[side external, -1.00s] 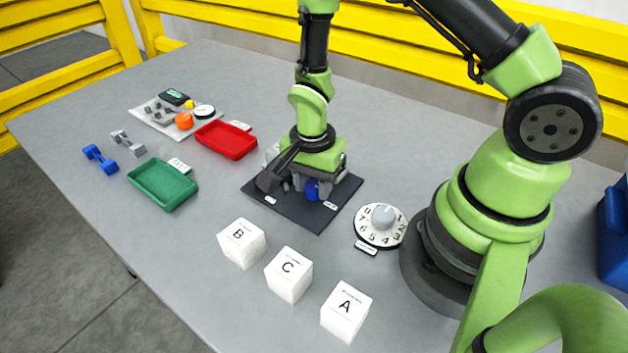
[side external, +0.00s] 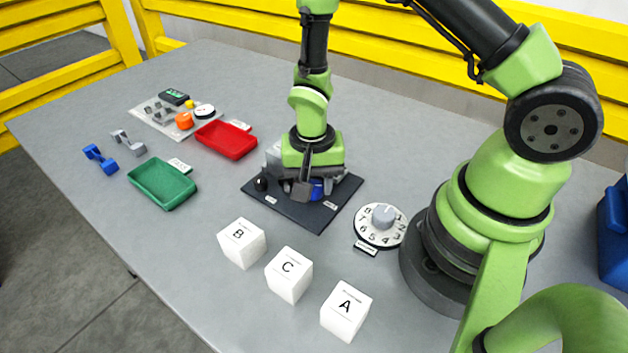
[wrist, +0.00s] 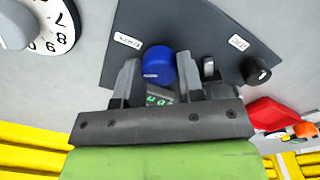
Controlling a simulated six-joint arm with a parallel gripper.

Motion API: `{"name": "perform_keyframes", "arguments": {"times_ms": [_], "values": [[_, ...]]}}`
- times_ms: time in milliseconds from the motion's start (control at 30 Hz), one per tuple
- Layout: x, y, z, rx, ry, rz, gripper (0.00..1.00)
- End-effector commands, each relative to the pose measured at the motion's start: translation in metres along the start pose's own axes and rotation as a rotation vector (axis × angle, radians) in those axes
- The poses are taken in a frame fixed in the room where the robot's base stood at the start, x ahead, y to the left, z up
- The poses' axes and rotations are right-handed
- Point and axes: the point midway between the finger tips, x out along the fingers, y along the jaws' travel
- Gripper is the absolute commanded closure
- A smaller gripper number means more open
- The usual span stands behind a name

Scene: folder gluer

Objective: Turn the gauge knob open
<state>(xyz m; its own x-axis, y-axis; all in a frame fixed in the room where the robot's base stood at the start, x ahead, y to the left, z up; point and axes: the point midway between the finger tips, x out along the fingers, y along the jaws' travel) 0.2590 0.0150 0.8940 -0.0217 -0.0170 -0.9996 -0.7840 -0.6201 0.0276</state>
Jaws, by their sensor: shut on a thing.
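A dark panel (side external: 283,208) lies on the table with a blue knob (side external: 317,190) and a black knob (side external: 261,184). My gripper (side external: 308,188) points down over the panel, shut on the blue knob. In the wrist view, the blue knob (wrist: 158,62) sits between the two fingers of my gripper (wrist: 159,78). The black knob (wrist: 256,74) stands apart to the right. A small display with green digits (wrist: 158,99) shows partly between the fingers. Two white labels lie along the panel's front edge, too small to read surely. My gripper hides the panel's rear.
A numbered dial (side external: 381,226) stands right of the panel. White blocks B (side external: 242,243), C (side external: 289,274) and A (side external: 346,311) stand in front. Red tray (side external: 226,140) and green tray (side external: 162,184) lie to the left.

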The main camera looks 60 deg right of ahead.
Motion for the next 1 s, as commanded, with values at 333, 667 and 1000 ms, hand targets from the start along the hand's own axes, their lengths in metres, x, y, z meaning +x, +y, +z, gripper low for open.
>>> {"name": "perform_keyframes", "arguments": {"times_ms": [333,667,1000], "values": [[-0.0007,-0.0002,-0.0001,-0.328,0.01,0.0,0.88],[-0.0008,-0.0003,0.0,-0.64,0.019,0.0,0.88],[-0.0009,-0.0006,0.0001,-0.907,0.027,-0.001,0.88]]}}
